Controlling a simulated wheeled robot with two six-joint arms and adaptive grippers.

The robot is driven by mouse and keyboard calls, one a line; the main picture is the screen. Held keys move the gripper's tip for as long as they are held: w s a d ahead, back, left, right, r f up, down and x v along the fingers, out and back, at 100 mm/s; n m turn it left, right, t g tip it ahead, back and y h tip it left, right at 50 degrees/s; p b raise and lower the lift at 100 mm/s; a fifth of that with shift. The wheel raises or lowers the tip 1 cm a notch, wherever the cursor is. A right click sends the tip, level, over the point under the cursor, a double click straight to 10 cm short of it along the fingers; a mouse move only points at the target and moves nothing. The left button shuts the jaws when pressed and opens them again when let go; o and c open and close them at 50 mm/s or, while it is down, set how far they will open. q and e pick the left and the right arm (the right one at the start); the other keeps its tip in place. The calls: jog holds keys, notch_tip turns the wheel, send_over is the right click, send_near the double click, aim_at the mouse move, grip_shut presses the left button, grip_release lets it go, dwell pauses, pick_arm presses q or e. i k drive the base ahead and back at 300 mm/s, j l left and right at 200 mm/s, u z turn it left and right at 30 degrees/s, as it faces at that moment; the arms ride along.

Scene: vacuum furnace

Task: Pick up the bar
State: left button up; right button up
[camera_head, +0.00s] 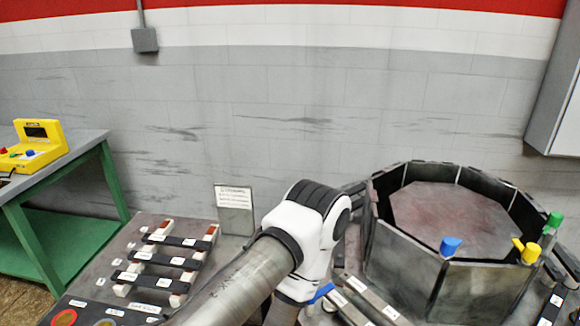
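Several dark bars with white labels lie across pale rails on the rack at the left of the worktable, among them a far bar (180,241), a middle bar (163,259) and a nearer bar (150,281). Grey labelled bars (369,300) lie in front of the octagonal furnace ring. I cannot tell which bar the task names. My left arm comes up from the bottom, and its white joints stand between the rack and the ring. Its wrist points down toward the bottom edge, and no fingertips show. My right arm and gripper are out of view.
The octagonal ring of dark panels (402,262) fills the right, with blue (450,246), yellow (529,253) and green (553,220) pieces at its rim. A sign (234,211) stands behind the rack. A green-framed table (60,165) with a yellow device (38,142) is at left.

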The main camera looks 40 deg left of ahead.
aim_at(150, 238)
jog(key=u, duration=2)
jog(key=i+j, duration=0.1)
jog(key=j, duration=0.25)
jog(key=i+j, duration=0.1)
jog(key=j, duration=0.25)
